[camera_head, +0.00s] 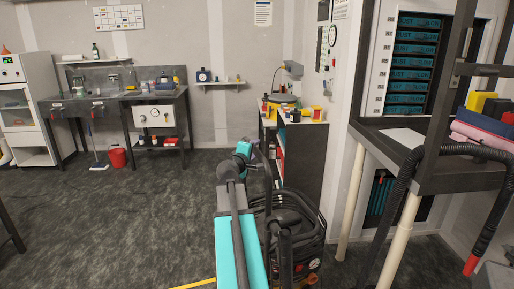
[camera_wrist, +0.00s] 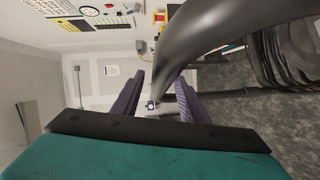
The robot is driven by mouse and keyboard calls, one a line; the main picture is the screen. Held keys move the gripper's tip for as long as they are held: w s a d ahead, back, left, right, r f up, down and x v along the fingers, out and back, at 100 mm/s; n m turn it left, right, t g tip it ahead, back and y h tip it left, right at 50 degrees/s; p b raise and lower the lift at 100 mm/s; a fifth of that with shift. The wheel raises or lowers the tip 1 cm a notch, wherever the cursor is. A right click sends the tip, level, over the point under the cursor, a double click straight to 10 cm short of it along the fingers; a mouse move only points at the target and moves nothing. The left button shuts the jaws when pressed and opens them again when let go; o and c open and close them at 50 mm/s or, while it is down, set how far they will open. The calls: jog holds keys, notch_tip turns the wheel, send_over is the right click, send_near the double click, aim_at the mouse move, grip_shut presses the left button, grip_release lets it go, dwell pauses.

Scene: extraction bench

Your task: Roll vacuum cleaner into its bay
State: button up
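The vacuum cleaner (camera_head: 303,262) stands on the floor at lower centre of the head view, a dark machine with black hose coiled over its top. My arm hides part of its left side. A dark curved tube, seemingly its handle (camera_wrist: 205,38), crosses close over my gripper in the wrist view. My gripper (camera_wrist: 160,88) has its two purple-grey fingers apart, with a visible gap between them. The tube reaches toward that gap, but I see no clear grip on it. In the head view, the fingers are hard to make out. A yellow floor strip (camera_head: 195,284) shows at the bottom; no bay is clearly identifiable.
A low dark cabinet (camera_head: 303,160) with bottles on top stands just beyond the vacuum. At right is a dark bench (camera_head: 420,178) with pale legs and a hanging black hose (camera_head: 398,205). A red bucket (camera_head: 118,157) stands near the sink. The floor at left is mostly clear.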

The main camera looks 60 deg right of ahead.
jog(key=shift+x, duration=2)
grip_shut()
